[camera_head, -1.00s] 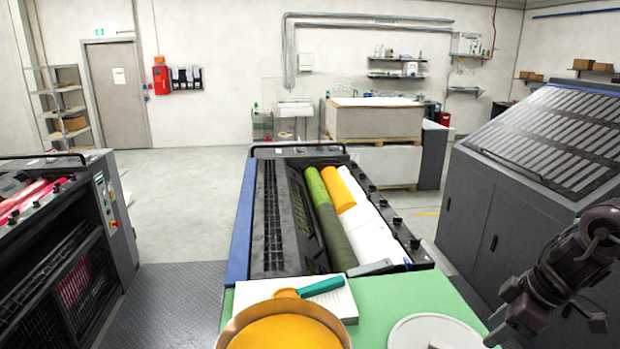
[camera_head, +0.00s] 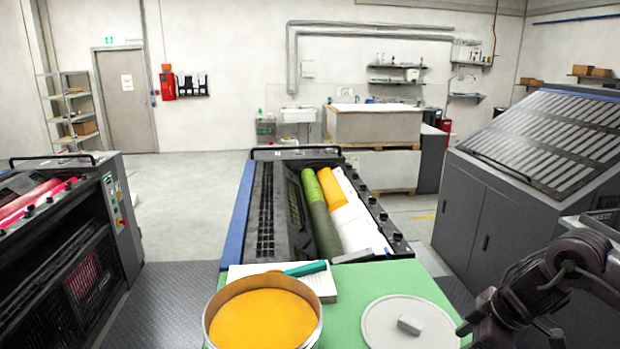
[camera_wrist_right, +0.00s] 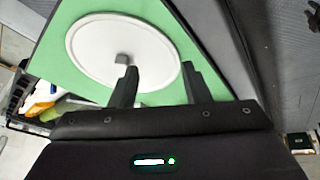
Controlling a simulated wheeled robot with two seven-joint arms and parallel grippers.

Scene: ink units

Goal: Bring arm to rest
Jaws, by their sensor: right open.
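My right arm comes in at the lower right of the head view, and its gripper (camera_head: 468,330) is beside the green worktop (camera_head: 370,278), near the round white lid (camera_head: 392,325). In the right wrist view the gripper (camera_wrist_right: 158,72) has its two dark fingers apart with nothing between them. The white lid (camera_wrist_right: 95,45) with its small grey knob lies on the green top beyond the fingers. My left gripper is not in view.
An open tin of yellow ink (camera_head: 262,318) stands on the worktop, with a green-handled spatula (camera_head: 305,268) on a white pad (camera_head: 322,285) behind it. The ink unit's rollers (camera_head: 322,225) lie beyond. A grey cabinet (camera_head: 485,215) stands at the right.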

